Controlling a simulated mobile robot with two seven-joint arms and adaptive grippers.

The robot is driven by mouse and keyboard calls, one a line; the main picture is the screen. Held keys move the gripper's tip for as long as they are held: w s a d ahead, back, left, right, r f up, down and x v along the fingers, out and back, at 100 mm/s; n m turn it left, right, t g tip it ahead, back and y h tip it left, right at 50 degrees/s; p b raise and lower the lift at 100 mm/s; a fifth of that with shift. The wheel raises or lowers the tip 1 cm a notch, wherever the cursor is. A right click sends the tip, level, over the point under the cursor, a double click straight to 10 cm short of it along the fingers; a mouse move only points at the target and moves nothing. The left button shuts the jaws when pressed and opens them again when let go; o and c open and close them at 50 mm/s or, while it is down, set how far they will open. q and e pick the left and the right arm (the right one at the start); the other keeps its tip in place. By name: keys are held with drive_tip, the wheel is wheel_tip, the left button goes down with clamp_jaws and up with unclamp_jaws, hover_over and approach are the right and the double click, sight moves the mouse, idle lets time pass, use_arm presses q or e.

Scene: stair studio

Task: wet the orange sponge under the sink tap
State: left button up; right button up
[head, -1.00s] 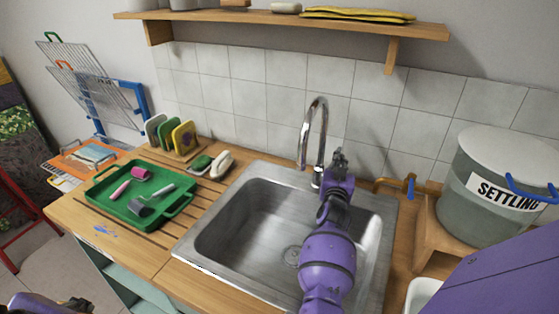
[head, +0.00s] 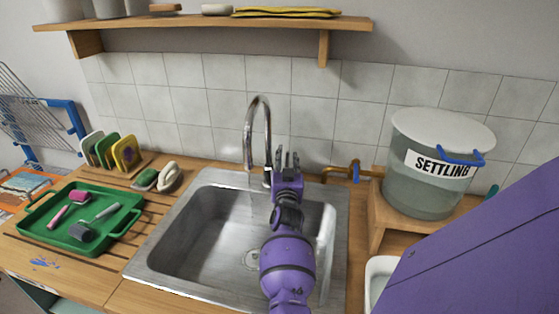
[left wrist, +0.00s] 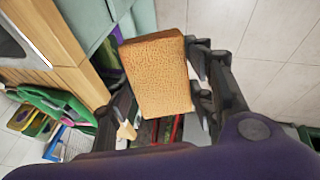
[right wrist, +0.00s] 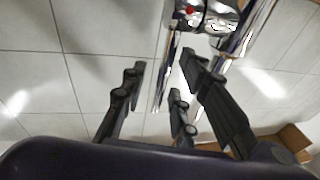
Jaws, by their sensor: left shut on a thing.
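My left gripper (left wrist: 160,88) is shut on the orange sponge (left wrist: 157,72) in the left wrist view, with pale floor and the counter's front behind it. Neither shows in the head view. The chrome tap (head: 262,125) arches over the steel sink (head: 195,245). My right gripper (head: 288,163) is at the back of the sink, close to the right of the tap. In the right wrist view, its fingers (right wrist: 158,75) are apart with nothing held. The tap's chrome, with a red dot (right wrist: 190,10), shows beyond them. I cannot tell whether they touch it.
At right are a brass tap (head: 355,170) and a bucket marked SETTLING (head: 425,195). A shelf (head: 200,24) spans the wall above.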

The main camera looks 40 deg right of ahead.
wheel_tip(320, 180, up, 10)
idle(0.6)
